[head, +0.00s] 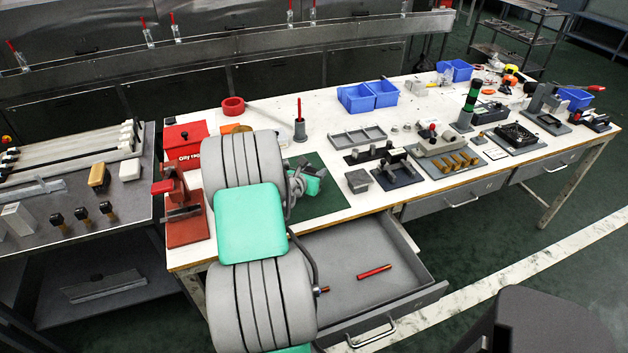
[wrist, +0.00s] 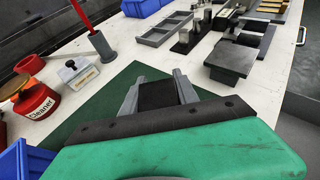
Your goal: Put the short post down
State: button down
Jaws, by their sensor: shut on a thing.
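My gripper (wrist: 155,88) reaches over the dark green mat (wrist: 85,122) on the white workbench. Its two grey fingers are shut on a dark, blocky thing (wrist: 158,95), which I take to be the short post. Only its dark face shows between the fingers, so its full shape and lower end are hidden. I cannot tell whether it touches the mat. In the head view my arm covers much of the gripper, and the held post cannot be made out. The mat (head: 340,190) shows to the right of the arm.
An open drawer (head: 338,262) with a red marker (head: 374,271) juts out below the mat. A grey holder with a red stick (wrist: 100,42), a stamp (wrist: 76,75) and a grey tray (wrist: 163,28) stand behind. A dark block (wrist: 230,60) stands right. The mat has free room.

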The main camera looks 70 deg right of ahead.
jog(key=shift+w+d+f, duration=0.1)
jog(key=shift+d+f, duration=0.05)
jog(key=shift+f, duration=0.8)
jog(key=shift+w+d+f, duration=0.1)
jog(key=shift+d+f, duration=0.05)
jog(key=shift+f, duration=0.75)
jog(key=shift+f, duration=0.2)
jog(key=c, duration=0.9)
grip_release()
jog(key=shift+s, duration=0.1)
